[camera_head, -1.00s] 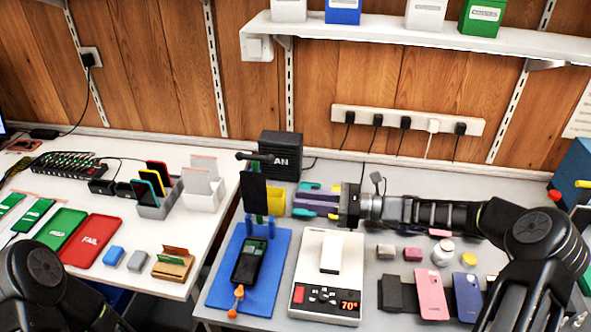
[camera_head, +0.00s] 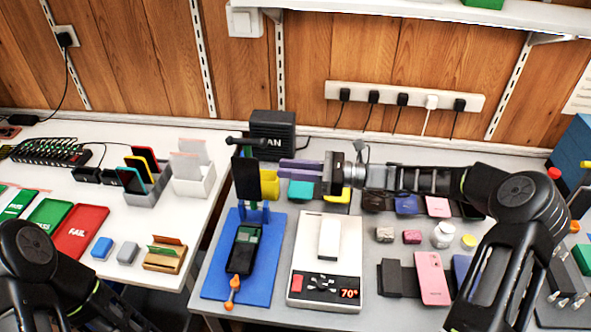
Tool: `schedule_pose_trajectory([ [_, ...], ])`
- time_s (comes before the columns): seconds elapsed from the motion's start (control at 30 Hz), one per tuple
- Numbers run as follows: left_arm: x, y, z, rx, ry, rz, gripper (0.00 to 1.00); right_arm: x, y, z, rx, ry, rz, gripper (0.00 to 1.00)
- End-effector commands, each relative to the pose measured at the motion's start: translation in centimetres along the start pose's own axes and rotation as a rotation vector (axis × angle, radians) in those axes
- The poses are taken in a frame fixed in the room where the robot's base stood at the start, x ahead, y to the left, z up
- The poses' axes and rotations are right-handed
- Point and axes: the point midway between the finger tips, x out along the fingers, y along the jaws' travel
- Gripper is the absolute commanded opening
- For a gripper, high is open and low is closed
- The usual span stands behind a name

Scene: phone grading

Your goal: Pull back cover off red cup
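A black flat panel, apparently the back cover (camera_head: 246,180), stands upright at the blue fixture on the blue mat (camera_head: 272,285). A dark crossbar sits above it. No red cup shows clearly; the cover may hide it. A phone (camera_head: 243,250) lies on the mat, with an orange-red knobbed tool (camera_head: 233,290) at its near end. My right gripper (camera_head: 284,168) reaches in from the right with purple fingers level with the cover's upper part. Its tips are close to the cover's right edge; contact and finger gap are unclear. My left arm shows at bottom left, its gripper out of view.
A yellow piece (camera_head: 270,184) is just right of the cover. A black box (camera_head: 273,135) stands behind. A white heating plate (camera_head: 326,275) reading 70° is right of the mat. Phones and small parts lie farther right; trays and racks stand on the left table.

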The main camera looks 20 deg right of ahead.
Motion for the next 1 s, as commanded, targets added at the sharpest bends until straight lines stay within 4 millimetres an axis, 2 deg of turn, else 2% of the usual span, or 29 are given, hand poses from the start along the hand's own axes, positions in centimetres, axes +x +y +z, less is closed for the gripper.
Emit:
schedule_pose_trajectory([
  [0.3,1.1,-0.3,-0.1,0.003,0.003,0.004,0.37,3.7,0.1,-0.2,0.001,-0.002,0.003,0.20],
  [0.5,1.2,-0.3,-0.1,0.003,0.004,0.005,0.37,5.7,0.1,0.0,0.000,-0.001,0.002,0.20],
  [0.7,1.2,-0.3,-0.2,0.003,0.004,0.005,0.37,6.5,0.0,0.0,0.000,0.000,0.000,0.20],
  [1.0,1.2,-0.3,-0.2,0.003,0.004,0.005,0.37,6.6,0.0,0.0,0.000,0.000,0.000,0.20],
])
